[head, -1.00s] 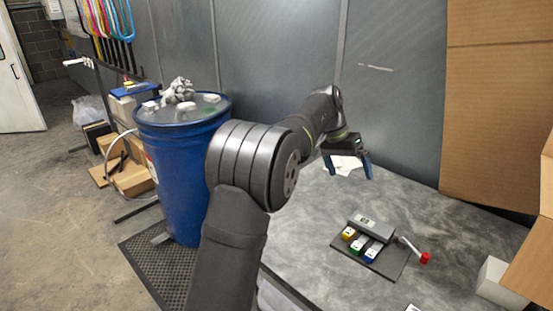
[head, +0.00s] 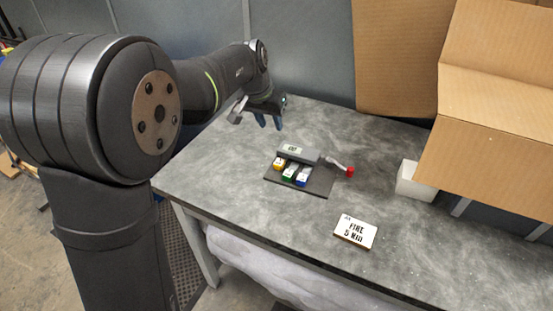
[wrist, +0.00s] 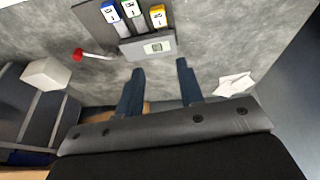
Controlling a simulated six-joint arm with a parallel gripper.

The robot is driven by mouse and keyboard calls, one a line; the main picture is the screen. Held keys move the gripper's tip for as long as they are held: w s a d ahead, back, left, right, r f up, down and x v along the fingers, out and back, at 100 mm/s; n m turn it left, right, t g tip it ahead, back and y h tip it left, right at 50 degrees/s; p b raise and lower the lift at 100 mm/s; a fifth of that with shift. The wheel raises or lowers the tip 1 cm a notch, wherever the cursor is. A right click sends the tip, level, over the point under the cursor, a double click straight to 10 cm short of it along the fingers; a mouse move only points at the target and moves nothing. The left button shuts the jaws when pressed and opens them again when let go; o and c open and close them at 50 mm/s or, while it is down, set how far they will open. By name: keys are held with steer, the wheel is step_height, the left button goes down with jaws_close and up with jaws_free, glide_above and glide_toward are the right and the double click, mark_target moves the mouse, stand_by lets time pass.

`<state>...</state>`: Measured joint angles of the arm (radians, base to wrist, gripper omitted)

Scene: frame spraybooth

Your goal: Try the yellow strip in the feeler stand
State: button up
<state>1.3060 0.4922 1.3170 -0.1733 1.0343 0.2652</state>
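The feeler stand (head: 323,183) is a dark plate with a grey block (head: 298,153) that has a small display, and a lever with a red knob (head: 350,171). The yellow strip (head: 279,163) shows as a yellow end with a white label, in the left slot, beside a green one (head: 289,173) and a blue one (head: 303,177). In the wrist view the yellow end (wrist: 158,16) is at the right of the three. My gripper (head: 268,121) is open and empty above the table, behind the stand. Its two blue fingers (wrist: 160,68) are apart in the wrist view, near the grey block (wrist: 148,47).
A white box (head: 415,180) and large cardboard (head: 490,130) stand at the right. A lettered card (head: 356,231) lies near the front edge. White paper (wrist: 236,84) lies beside my gripper in the wrist view. A grey wall stands behind; the table between stand and card is clear.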

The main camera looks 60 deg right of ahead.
steer(key=s+a+t, duration=0.1)
steer(key=a, duration=0.2)
glide_toward(279, 162)
steer(key=shift+h, duration=0.4)
steer(key=x, duration=0.8)
steer(key=shift+a+f, duration=0.15)
steer(key=shift+f, duration=0.25)
